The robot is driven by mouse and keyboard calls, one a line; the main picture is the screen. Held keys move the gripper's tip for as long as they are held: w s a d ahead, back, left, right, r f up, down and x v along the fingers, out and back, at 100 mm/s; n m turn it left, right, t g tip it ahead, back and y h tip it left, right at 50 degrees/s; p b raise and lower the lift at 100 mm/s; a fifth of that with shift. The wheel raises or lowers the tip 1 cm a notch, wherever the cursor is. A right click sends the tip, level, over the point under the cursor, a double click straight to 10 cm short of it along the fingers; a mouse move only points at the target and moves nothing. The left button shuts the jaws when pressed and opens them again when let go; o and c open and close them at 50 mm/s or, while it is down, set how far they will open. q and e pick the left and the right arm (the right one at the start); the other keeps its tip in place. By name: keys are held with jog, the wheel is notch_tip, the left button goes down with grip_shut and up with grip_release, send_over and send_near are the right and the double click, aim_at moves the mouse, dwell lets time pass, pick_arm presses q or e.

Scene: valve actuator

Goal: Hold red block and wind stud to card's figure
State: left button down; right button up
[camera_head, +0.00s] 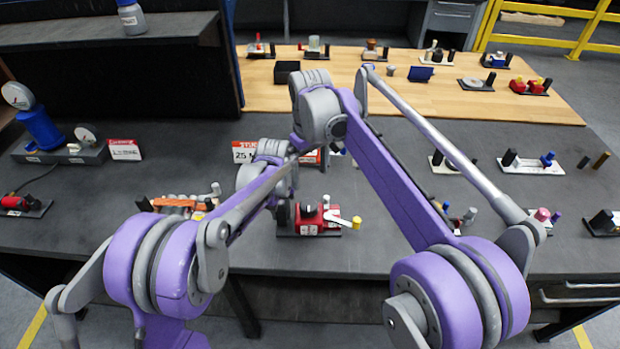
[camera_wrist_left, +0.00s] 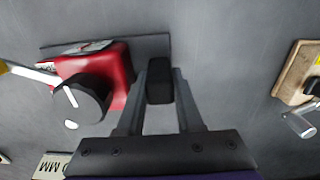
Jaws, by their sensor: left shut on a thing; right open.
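The red block (camera_head: 312,218) sits on a dark base plate near the table's front edge. It has a black knob with a white mark, seen in the left wrist view (camera_wrist_left: 80,98), and a white lever with a yellow knob (camera_head: 356,222). My left gripper (camera_wrist_left: 160,85) is shut on the black post beside the red block, on the same plate. A card (camera_head: 245,152) reading "25 M" stands behind it; part of a card with "MM" (camera_wrist_left: 50,165) shows in the left wrist view. My right arm reaches over the table; its jaws are hidden. I cannot pick out the stud.
An orange-brown device (camera_head: 180,203) lies left of the red block. A gauge stand with blue body (camera_head: 38,128) and a red-white card (camera_head: 124,149) are farther left. More plated devices stand at right and on the wooden table (camera_head: 400,100) behind.

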aim_at(310, 205)
dwell(0.3)
jog(key=f+n, duration=0.3)
jog(key=f, duration=0.1)
jog(key=f+n, duration=0.7)
jog(key=f, duration=0.1)
jog(key=shift+w+f, duration=0.1)
jog(key=shift+w, duration=0.2)
jog(key=c, duration=1.4)
